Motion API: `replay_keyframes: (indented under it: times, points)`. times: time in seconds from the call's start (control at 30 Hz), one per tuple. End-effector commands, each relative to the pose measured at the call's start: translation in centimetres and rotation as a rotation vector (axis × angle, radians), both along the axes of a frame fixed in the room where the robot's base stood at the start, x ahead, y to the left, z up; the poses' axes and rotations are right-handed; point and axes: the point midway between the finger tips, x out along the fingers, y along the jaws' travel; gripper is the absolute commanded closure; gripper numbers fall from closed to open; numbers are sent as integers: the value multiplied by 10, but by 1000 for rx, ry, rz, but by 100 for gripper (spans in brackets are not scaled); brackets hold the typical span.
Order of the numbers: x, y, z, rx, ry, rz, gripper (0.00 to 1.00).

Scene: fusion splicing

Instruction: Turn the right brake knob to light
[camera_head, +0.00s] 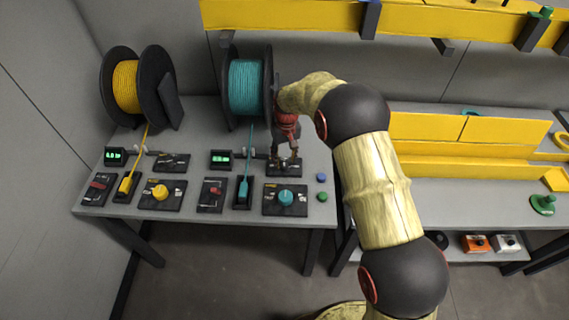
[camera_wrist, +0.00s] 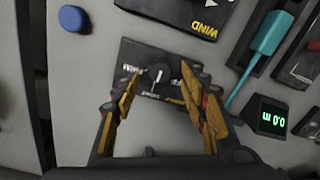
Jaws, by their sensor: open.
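The right brake plate (camera_wrist: 135,52) is black with light and yellow lettering, too small to read surely. Its small dark knob (camera_wrist: 158,72) carries a white pointer line. My gripper (camera_wrist: 160,92) is open, with one yellow-and-black finger on each side of the knob in the wrist view. I cannot tell whether either finger touches it. In the head view my gripper (camera_head: 285,162) points down over this plate (camera_head: 284,173), behind the teal winding knob (camera_head: 286,197), and hides the brake knob.
The teal spool (camera_head: 246,88) stands behind, left of my gripper. A green-lit display (camera_head: 221,159) and teal lever (camera_head: 243,190) sit to the left. A blue button (camera_head: 321,178) and green button (camera_head: 322,196) lie to the right. The yellow spool's station (camera_head: 160,194) is further left.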

Motion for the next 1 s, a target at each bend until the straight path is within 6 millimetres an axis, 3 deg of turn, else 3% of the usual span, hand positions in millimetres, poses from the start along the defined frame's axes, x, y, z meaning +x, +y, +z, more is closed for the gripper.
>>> replay_keyframes:
  times: [0.2, 0.4, 0.6, 1.0]
  points:
    - [1, -1, 47, 1, -2, 0, 57]
    - [2, -2, 74, 0, -1, 0, 57]
    - [1, -3, 83, 0, 1, 0, 57]
    - [1, -2, 83, 0, 1, 0, 57]
